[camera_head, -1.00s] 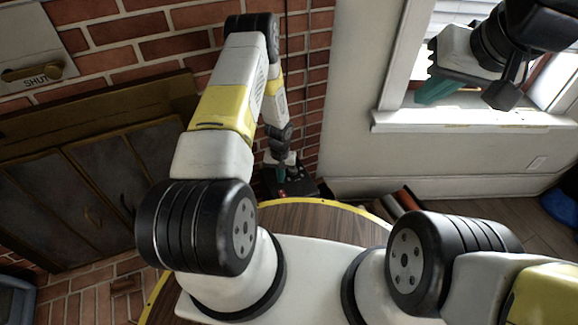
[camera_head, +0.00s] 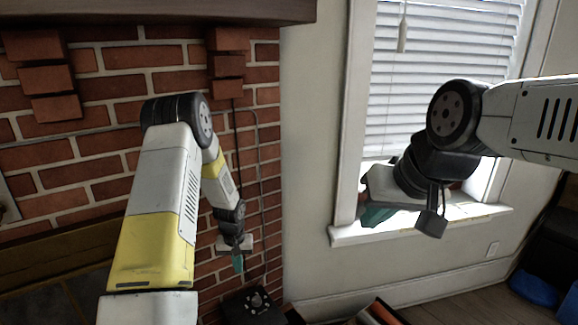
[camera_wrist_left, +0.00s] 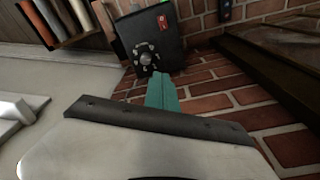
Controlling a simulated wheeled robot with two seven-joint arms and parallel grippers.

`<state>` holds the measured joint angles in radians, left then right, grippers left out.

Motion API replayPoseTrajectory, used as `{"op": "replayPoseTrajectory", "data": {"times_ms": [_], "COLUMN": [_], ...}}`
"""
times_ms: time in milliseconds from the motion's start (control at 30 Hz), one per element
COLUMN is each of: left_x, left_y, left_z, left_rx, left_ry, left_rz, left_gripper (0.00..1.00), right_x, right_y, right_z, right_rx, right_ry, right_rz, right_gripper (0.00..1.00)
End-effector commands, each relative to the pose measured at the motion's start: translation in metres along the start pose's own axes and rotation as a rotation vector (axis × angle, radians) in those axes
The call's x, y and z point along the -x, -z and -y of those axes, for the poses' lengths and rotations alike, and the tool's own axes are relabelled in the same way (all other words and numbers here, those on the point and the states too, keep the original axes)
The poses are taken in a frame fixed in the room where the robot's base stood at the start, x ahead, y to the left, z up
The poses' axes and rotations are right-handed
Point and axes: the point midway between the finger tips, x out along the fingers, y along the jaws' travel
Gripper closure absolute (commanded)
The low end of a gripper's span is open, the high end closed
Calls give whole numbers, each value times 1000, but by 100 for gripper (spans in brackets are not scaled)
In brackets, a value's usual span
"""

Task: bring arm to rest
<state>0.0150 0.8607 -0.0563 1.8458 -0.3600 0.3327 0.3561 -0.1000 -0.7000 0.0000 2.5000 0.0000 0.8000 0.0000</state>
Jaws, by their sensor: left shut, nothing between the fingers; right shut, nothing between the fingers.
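My left arm comes in from the left in the head view and bends down in front of the brick wall. Its gripper (camera_head: 238,262) has teal fingers, points downward and is shut and empty. In the left wrist view the shut teal fingers (camera_wrist_left: 162,93) show against the bricks. My right arm comes in from the right, raised in front of the window. Its gripper (camera_head: 376,214) points left and down, with teal fingers partly seen against the bright sill; it is shut with nothing in it.
A black box with a dial (camera_head: 254,304) stands low by the wall below my left gripper; it also shows in the left wrist view (camera_wrist_left: 148,45). The window sill (camera_head: 440,224) lies just below my right gripper. A wooden mantel (camera_head: 150,12) crosses the top left.

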Motion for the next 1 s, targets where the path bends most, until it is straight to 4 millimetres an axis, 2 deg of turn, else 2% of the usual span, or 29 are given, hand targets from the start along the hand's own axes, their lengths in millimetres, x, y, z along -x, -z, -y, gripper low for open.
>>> {"op": "replayPoseTrajectory", "data": {"times_ms": [33,233,367,500,700,800,1000], "left_x": [35,149,216,279,352,379,414], "left_y": [6,1,-17,-46,-102,-134,-196], "left_z": [1,1,1,0,-2,-4,-7], "left_rx": [2,-1,-7,-17,-40,-56,-91], "left_ry": [-5,-26,-45,-71,-112,-134,-177], "left_rz": [-28,-102,-150,-202,-277,-314,-383], "left_gripper": [100,100,100,100,100,100,100], "right_x": [0,0,0,0,0,0,0], "right_y": [0,0,0,0,0,0,0], "right_z": [0,0,0,0,0,0,0], "right_rx": [0,0,0,0,0,0,0], "right_ry": [0,0,0,0,0,0,0], "right_rz": [0,0,0,0,0,0,0], "right_gripper": [100,100,100,100,100,100,100]}}
